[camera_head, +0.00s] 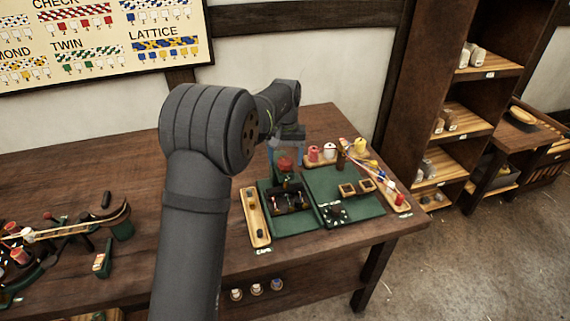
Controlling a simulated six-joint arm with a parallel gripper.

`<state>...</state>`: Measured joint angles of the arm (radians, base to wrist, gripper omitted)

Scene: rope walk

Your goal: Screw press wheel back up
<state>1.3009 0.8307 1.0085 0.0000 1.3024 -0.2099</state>
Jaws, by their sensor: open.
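A small green press (285,182) stands on a green base plate on the bench, right of my forearm. A red knob-like part (286,163), which looks like the press wheel, sits on top of it. My gripper (286,158) is open and points down over the red part, with its fingers seemingly on either side. The view is too small to tell whether the fingers touch it. How high the wheel is screwed cannot be made out.
A winding device (70,232) with spools is at the far left. Shelves (470,125) stand right of the bench.

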